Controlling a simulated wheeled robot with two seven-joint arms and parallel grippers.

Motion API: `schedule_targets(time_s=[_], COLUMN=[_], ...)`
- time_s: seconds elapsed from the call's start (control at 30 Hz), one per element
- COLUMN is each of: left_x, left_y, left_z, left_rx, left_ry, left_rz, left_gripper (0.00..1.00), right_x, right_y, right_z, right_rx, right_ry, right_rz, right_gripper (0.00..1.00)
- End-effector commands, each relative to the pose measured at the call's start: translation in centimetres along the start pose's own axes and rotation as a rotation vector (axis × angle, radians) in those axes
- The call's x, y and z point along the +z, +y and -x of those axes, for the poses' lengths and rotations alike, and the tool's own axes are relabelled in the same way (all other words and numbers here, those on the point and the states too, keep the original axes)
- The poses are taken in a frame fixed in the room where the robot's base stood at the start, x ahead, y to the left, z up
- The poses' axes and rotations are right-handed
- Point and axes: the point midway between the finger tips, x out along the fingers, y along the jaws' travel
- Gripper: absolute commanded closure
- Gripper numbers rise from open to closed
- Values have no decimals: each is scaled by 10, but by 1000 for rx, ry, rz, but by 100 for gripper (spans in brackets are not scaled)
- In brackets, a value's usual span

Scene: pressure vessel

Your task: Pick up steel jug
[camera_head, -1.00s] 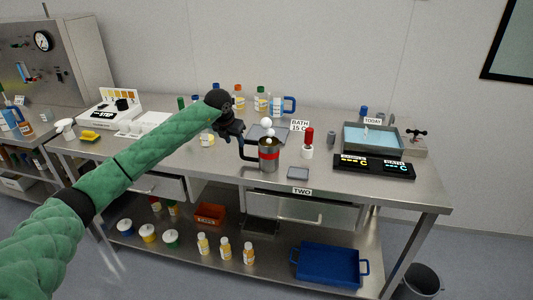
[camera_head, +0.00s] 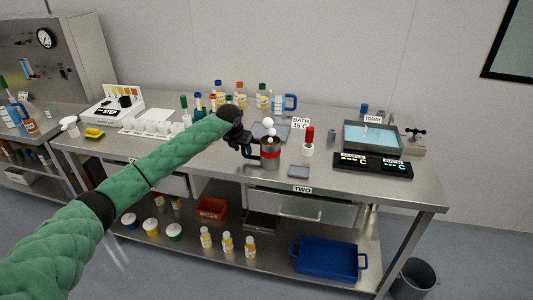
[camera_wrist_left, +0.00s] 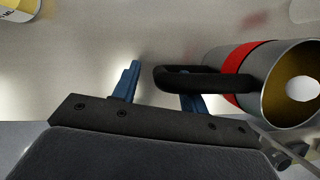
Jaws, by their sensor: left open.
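The steel jug (camera_head: 270,160) stands upright near the table's front edge, with a red band and a black handle on its left side. It also shows at the right of the left wrist view (camera_wrist_left: 284,80), its handle (camera_wrist_left: 205,78) pointing left. My left gripper (camera_head: 247,147) is open beside the handle. In the left wrist view, the blue fingers (camera_wrist_left: 158,86) are spread. The handle's outer end lies between them in the picture, and the handle partly covers the right finger. I cannot tell whether they touch. My right gripper is not in view.
White balls (camera_head: 268,122) show at the jug's mouth. A water bath (camera_head: 347,140) is farther right. Bottles and a blue-handled jug (camera_head: 291,102) stand behind.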

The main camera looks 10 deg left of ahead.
Motion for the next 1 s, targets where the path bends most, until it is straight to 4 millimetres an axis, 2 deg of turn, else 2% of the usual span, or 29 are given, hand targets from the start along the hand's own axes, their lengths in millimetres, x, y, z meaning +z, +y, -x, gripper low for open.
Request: schedule_targets(time_s=[0.3, 0.37, 0.53, 1.0], left_x=[0, 0, 0, 3], left_y=[0, 0, 0, 1], left_z=[-3, -3, -3, 2], left_rx=[1, 1, 1, 1], left_ry=[-1, -1, -1, -2], left_rz=[0, 1, 0, 0], left_gripper=[57, 66, 100, 100], right_x=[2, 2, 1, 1], right_y=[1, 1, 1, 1], right_z=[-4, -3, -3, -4], right_rx=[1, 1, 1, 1], right_ry=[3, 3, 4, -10], right_rz=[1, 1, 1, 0], right_gripper=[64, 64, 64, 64])
